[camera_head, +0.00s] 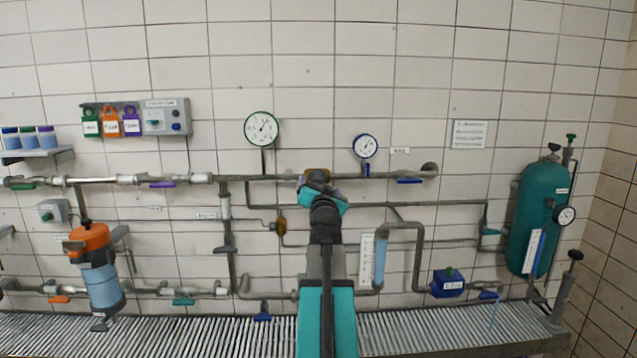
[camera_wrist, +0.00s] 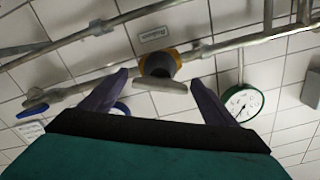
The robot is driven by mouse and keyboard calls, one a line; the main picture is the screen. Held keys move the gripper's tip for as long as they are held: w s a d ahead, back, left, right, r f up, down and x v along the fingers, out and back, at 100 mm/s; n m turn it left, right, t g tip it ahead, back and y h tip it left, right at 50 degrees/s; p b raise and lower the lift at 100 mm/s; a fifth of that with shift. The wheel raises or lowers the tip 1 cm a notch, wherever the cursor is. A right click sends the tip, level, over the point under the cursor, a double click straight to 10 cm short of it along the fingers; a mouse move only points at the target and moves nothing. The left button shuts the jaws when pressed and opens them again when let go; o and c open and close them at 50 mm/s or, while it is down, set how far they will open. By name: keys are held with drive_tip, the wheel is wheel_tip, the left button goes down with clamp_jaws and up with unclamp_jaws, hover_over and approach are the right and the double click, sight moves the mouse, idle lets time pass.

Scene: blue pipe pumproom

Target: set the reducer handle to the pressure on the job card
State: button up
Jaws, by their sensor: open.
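The reducer (camera_wrist: 160,62) is a yellow and dark round body on the pipe, with a pale grey bar handle (camera_wrist: 160,86) in front. A green-rimmed gauge (camera_head: 262,128) and a blue-rimmed gauge (camera_head: 365,147) stand above the pipe. A printed sheet (camera_head: 468,134), possibly the job card, hangs on the wall; its text is too small to read.
Pipes with coloured valve handles run along the tiled wall. A filter with an orange top (camera_head: 95,255) is left, a teal tank (camera_head: 541,215) right. A blue box (camera_head: 447,283) sits on the lower pipe. A ribbed grating (camera_head: 200,335) runs along the bottom.

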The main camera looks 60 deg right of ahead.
sight(319, 184)
drive_tip(key=shift+p+x, duration=0.55)
drive_tip(key=shift+x, duration=1.5)
drive_tip(key=c, duration=1.1)
drive_tip(key=shift+o, duration=0.2)
drive_tip(key=shift+m, duration=0.3)
drive_tip(key=shift+m+b, duration=0.5)
drive_tip(key=shift+m, duration=0.9)
drive_tip(key=o, duration=1.1)
drive_tip(key=shift+c, duration=0.2)
